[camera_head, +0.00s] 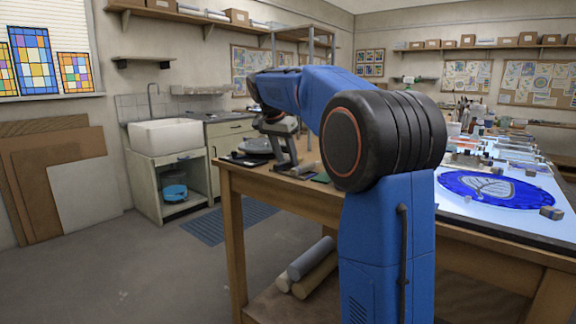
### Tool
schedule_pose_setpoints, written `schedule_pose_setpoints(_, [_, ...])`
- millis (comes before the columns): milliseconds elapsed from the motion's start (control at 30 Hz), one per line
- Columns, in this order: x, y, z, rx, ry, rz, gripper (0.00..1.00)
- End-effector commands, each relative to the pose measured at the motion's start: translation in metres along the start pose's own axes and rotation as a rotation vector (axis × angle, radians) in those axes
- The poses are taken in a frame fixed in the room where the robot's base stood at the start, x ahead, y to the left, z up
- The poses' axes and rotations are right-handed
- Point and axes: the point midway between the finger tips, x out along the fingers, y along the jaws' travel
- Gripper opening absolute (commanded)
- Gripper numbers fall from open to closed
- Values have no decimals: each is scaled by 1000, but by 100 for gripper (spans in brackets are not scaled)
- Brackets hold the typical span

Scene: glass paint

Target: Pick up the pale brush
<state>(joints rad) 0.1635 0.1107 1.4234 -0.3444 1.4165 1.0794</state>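I cannot pick out a pale brush for certain. Several thin upright brush-like handles (463,103) stand in a cluster at the back of the worktable, just right of my arm's big elbow joint; they are too small to tell apart. My blue arm rises in the foreground and reaches back and left over the table. My arm hides the middle of the table.
A lit panel (470,216) on the table's right bears a blue round glass piece (489,188) and small blocks (551,213). Glass pieces and jars crowd behind it. The wooden table (310,201) has rolls (311,259) on its lower shelf. Open floor lies left, before a sink (166,137).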

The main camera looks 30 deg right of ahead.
Motion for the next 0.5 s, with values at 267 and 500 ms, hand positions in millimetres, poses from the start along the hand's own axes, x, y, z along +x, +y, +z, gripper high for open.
schedule_pose_setpoints(267, [1, 0, 0, 0, 0, 0, 39])
schedule_pose_setpoints(500, [1, 0, 0, 0, 0, 0, 0])
